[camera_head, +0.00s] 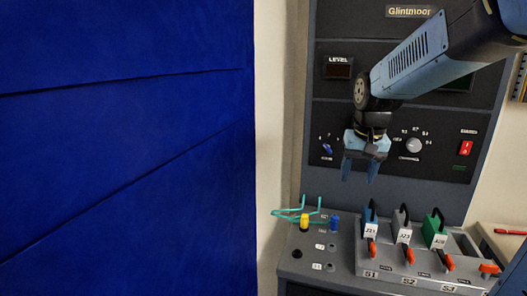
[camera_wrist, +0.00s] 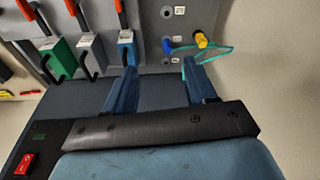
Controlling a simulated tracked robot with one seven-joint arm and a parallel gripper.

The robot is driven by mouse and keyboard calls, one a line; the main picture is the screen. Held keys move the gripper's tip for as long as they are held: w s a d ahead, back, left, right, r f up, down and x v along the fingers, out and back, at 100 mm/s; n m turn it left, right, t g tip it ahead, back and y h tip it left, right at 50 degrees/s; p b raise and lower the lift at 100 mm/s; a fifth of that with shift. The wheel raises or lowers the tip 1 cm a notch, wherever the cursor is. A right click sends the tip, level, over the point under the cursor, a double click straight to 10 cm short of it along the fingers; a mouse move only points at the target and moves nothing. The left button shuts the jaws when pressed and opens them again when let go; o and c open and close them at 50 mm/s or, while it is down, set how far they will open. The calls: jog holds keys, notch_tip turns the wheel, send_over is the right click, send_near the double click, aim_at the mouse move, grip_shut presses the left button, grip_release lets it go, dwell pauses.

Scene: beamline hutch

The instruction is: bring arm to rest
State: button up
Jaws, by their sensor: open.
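My arm reaches in from the upper right in the head view, with my gripper (camera_head: 359,178) pointing down in front of the dark control panel (camera_head: 330,115). The two blue fingers are apart and nothing is between them. The wrist view also shows my gripper (camera_wrist: 163,85) open and empty. Below it, apart from the fingers, is a grey sloped console (camera_head: 300,262) with sockets, plugs and switches. The arm hides part of the panel's upper right.
Blue (camera_head: 370,212), grey (camera_head: 402,220) and green (camera_head: 435,228) padlocks stand by red-handled switches. A yellow plug (camera_head: 304,222) and a blue plug (camera_head: 334,222) sit at left with a teal cable (camera_head: 290,212). A blue curtain (camera_head: 120,150) fills the left.

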jog(key=s+r+n+t, duration=0.1)
jog(key=s+r+t, duration=0.1)
jog(key=s, duration=1.5)
jog(key=shift+n+t, duration=0.4)
jog(key=shift+t, duration=0.3)
jog(key=shift+r, duration=0.1)
